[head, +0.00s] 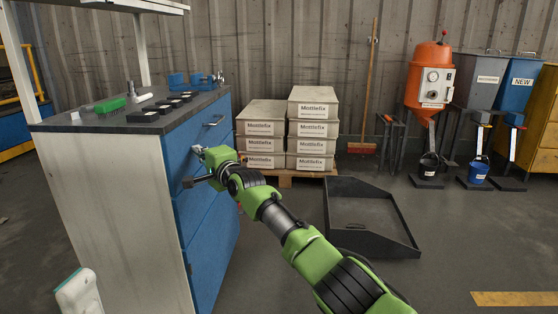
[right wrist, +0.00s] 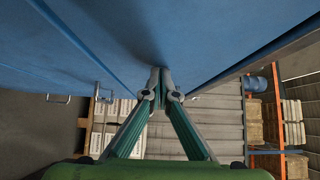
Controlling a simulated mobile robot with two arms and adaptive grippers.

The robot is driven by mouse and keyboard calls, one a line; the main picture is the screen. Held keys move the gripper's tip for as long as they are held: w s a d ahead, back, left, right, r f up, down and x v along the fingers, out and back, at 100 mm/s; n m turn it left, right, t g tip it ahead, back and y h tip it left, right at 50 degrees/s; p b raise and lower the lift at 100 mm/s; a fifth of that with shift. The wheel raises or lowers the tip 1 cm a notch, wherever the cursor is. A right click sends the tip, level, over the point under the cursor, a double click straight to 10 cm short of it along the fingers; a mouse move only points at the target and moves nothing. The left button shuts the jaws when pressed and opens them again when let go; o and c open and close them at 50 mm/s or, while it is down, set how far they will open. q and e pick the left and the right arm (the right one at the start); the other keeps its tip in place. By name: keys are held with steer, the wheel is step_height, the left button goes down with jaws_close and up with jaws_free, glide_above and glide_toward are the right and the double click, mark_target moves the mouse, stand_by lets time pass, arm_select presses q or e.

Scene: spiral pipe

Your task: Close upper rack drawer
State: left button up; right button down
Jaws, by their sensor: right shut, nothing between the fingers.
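The blue drawer front of the rack (head: 190,140) is on the right side of the workbench in the head view, with a metal handle (head: 214,121). It looks about flush with the cabinet; any small gap is hard to see. My right gripper (head: 197,151) is shut and empty, its tips at or very near the lower left part of this front. In the right wrist view its fingertips (right wrist: 159,84) meet close against a blue surface (right wrist: 100,45); contact is unclear. A pale piece with a teal edge at the lower left, probably part of my left gripper (head: 80,292), is cut off.
The dark worktop (head: 100,122) holds a green brush (head: 110,105), several black blocks and a blue vise (head: 195,79). Labelled boxes (head: 313,128) stand on a pallet behind. A black tray (head: 365,215) lies on the floor at right.

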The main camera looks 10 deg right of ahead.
steer(key=shift+a, duration=0.1)
steer(key=shift+a+r, duration=0.15)
steer(key=shift+a, duration=0.05)
stand_by(0.5)
